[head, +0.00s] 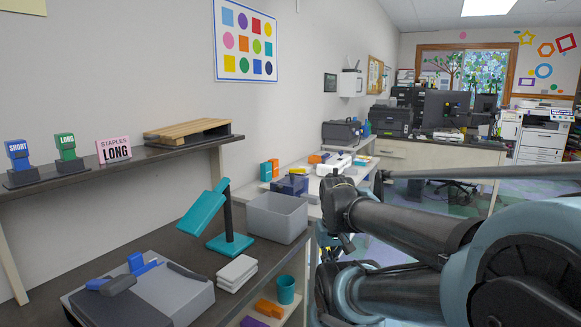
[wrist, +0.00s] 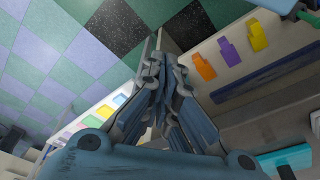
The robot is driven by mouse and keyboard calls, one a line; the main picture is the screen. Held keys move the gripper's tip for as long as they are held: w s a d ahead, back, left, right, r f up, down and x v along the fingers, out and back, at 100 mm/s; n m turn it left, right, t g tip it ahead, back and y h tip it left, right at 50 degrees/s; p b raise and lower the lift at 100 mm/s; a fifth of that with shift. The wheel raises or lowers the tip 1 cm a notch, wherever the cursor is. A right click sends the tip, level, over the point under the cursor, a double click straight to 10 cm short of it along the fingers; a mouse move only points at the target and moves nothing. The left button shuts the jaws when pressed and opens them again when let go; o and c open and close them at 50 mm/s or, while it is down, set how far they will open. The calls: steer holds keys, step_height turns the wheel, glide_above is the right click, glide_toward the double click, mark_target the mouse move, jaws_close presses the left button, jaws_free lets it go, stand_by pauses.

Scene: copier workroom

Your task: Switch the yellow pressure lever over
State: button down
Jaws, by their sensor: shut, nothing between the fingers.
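My gripper (wrist: 166,78) is shut and empty in the wrist view, its fingers together above the floor beside a shelf unit. A yellow piece (wrist: 257,36) lies on that unit, right of the fingers and apart from them; I cannot tell whether it is the pressure lever. In the head view no yellow lever is clear. A grey machine (head: 166,290) with blue levers (head: 142,264) stands on the near bench at lower left, partly cut off by the frame. My arm fills the lower right, well right of this machine.
A purple piece (wrist: 229,51) and an orange piece (wrist: 203,67) lie beside the yellow one. On the bench (head: 172,240) stand a teal stapler-like device (head: 205,215), a grey bin (head: 277,218) and white pads (head: 237,271). A shelf above holds labelled staplers and a wooden pallet (head: 188,132).

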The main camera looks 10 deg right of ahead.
steer(key=w+r, duration=2)
steer(key=w, duration=0.5)
steer(key=w+r, duration=0.2)
steer(key=w, duration=1.3)
steer(key=w+r+m+t, duration=0.1)
steer(key=w+r, duration=0.2)
steer(key=w, duration=1.2)
steer(key=shift+t, duration=0.3)
steer(key=shift+w+a+f, duration=0.1)
steer(key=shift+w+f, duration=0.05)
steer(key=shift+f, duration=0.05)
